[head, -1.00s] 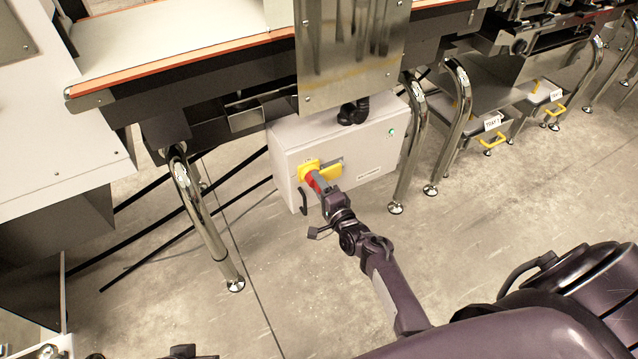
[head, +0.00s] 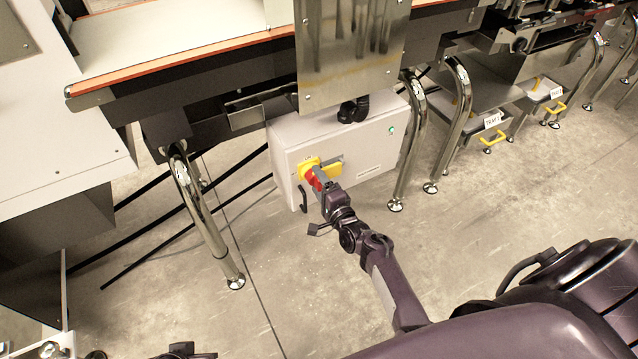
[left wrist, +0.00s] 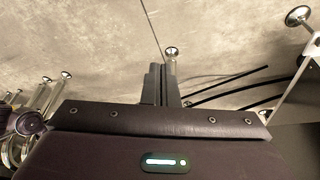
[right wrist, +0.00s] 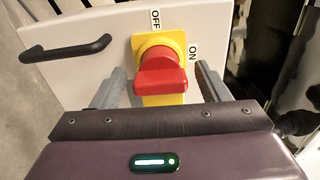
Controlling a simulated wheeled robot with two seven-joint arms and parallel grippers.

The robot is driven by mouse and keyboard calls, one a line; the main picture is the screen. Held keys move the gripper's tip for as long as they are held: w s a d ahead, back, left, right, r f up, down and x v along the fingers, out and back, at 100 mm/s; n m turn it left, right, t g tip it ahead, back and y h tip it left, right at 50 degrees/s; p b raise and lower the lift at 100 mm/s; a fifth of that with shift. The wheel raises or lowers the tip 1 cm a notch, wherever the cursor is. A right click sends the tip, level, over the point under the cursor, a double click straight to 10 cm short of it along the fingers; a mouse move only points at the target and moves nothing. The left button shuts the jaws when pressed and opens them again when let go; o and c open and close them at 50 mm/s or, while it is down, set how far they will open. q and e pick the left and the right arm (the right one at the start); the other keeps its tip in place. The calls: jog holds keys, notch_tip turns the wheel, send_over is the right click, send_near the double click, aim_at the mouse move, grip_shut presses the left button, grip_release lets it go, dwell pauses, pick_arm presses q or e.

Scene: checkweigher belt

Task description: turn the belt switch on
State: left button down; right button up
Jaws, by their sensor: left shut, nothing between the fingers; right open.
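The belt switch is a red knob (head: 314,180) on a yellow plate (head: 308,165), on the front of a light grey box under the belt. In the right wrist view the red knob (right wrist: 160,76) sits below an OFF label (right wrist: 155,19), with an ON label (right wrist: 193,53) to its right. I cannot tell which label it points to. My right gripper (head: 323,180) is open at the knob; its fingers (right wrist: 160,84) stand either side of it, with gaps showing. My left gripper (left wrist: 160,84) is shut and empty, over the floor, away from the box.
The grey box (head: 285,160) carries a black handle (right wrist: 66,49) and a small green lamp (head: 391,131). Shiny legs (head: 200,215) stand on both sides of it. A steel panel (head: 350,50) hangs above. Open concrete floor lies in front.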

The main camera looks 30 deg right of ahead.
jog(key=shift+s, duration=0.1)
pick_arm(q)
jog(key=shift+s+a+r+g+y+p, duration=0.25)
jog(key=shift+s+a+g+p, duration=0.1)
jog(key=shift+a+p, duration=0.25)
jog(key=shift+s+a+r+g+y+p, duration=0.15)
jog(key=shift+s+a+r+g+p, duration=0.1)
jog(key=shift+a+g+p, duration=0.25)
pick_arm(e)
jog(key=s, duration=0.7)
jog(key=shift+s+d, duration=0.15)
jog(key=shift+s, duration=0.2)
pick_arm(q)
jog(key=shift+a, duration=0.1)
